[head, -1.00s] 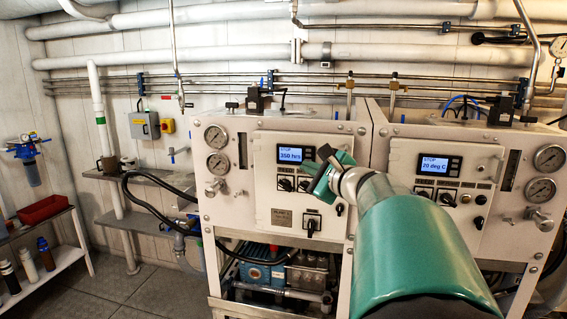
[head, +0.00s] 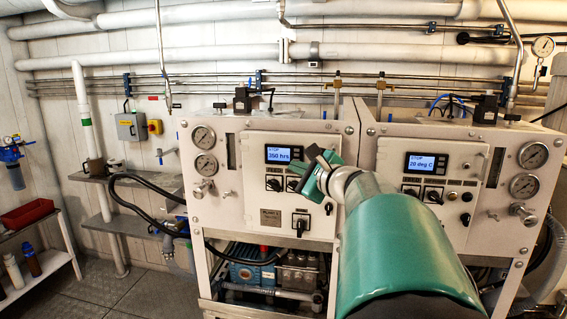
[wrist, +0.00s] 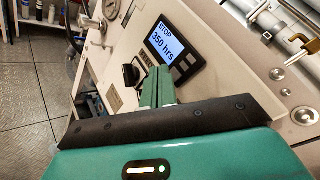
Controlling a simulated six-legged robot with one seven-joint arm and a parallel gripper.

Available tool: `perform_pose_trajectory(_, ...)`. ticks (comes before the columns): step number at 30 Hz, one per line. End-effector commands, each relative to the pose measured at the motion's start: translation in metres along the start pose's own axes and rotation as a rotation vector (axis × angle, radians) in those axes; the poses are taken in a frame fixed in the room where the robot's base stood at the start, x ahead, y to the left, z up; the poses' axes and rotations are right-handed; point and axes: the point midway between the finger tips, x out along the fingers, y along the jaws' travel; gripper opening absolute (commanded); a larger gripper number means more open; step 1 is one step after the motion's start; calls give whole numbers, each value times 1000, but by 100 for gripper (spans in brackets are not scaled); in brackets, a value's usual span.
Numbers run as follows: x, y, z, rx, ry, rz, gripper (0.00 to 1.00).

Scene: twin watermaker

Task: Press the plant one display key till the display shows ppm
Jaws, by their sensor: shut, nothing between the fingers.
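The plant one display (head: 284,154) is on the left white panel and reads "STOP" and "350 hrs". It also shows in the wrist view (wrist: 165,43), tilted, with small dark keys (wrist: 184,64) along its lower edge. My gripper (head: 312,170) is in front of the left panel, just right of and slightly below the display. In the wrist view my gripper (wrist: 158,75) has its green fingers shut together and empty, pointing at the area beside the display's lower edge. I cannot tell the gap between the fingertips and the panel.
The right panel's display (head: 428,163) reads "STOP" and "20 deg C". Black rotary switches (head: 274,184) sit below the left display, with a larger one (head: 300,222) lower down. Gauges (head: 204,138) are at the left. Open floor (head: 110,290) lies at the lower left.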

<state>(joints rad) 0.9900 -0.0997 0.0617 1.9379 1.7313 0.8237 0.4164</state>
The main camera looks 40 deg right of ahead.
Motion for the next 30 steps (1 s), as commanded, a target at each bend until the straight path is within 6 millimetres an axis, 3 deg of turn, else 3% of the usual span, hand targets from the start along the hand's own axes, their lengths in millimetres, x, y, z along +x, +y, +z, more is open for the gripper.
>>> perform_pose_trajectory(30,6,-4,-4,0,0,0,0)
